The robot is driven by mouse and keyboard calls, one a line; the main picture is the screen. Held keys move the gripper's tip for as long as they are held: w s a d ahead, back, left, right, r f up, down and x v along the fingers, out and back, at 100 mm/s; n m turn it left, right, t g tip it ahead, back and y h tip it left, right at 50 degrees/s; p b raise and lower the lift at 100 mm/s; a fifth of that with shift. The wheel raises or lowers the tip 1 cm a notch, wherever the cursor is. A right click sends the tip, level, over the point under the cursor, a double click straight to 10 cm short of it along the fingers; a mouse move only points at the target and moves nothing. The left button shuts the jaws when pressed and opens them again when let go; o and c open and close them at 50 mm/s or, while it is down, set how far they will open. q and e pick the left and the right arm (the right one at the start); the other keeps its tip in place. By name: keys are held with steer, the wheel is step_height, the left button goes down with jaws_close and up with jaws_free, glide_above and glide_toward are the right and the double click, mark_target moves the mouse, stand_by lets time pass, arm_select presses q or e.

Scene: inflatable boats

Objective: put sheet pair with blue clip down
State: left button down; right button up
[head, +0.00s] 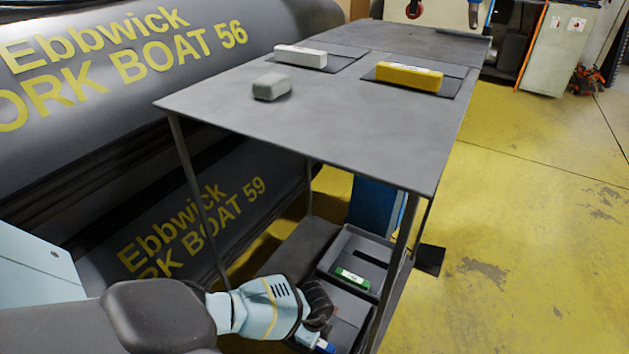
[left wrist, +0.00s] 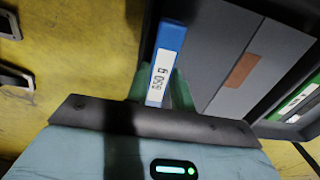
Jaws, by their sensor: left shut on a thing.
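My left gripper (head: 318,343) reaches in from the left, low beside the table's lower shelf. In the left wrist view its green fingers (left wrist: 162,92) are shut on a blue clip (left wrist: 165,58) with a white printed label. The blue clip (head: 326,347) shows only as a small piece at the bottom of the head view. Dark grey flat sheet-like surfaces (left wrist: 203,50) lie next to the clip; I cannot tell which of them belong to the held sheet pair. My right gripper is not in view.
A grey tray (head: 352,240) on the lower shelf holds a green clip (head: 352,277), also at the right of the left wrist view (left wrist: 298,103). A table leg (head: 393,265) stands close by. The tabletop (head: 340,125) carries a grey block (head: 271,87), white box (head: 300,56) and yellow box (head: 409,76).

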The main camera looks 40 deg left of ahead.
arm_select(q)
steer(key=shift+s+f, duration=0.2)
steer(key=shift+f, duration=0.15)
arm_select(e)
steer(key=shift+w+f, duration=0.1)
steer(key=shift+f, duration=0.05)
arm_select(q)
steer(key=c, duration=1.2)
jaws_free()
steer(key=shift+s+f, duration=0.1)
steer(key=shift+f, duration=0.15)
steer(key=shift+c, duration=0.2)
steer(key=shift+o, duration=0.2)
steer(key=shift+d, duration=0.1)
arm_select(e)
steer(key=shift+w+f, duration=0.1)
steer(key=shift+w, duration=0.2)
arm_select(q)
step_height(320, 180, up, 14)
steer(key=p, duration=0.6)
steer(key=shift+w+f+p, duration=0.25)
steer(key=shift+p, duration=0.05)
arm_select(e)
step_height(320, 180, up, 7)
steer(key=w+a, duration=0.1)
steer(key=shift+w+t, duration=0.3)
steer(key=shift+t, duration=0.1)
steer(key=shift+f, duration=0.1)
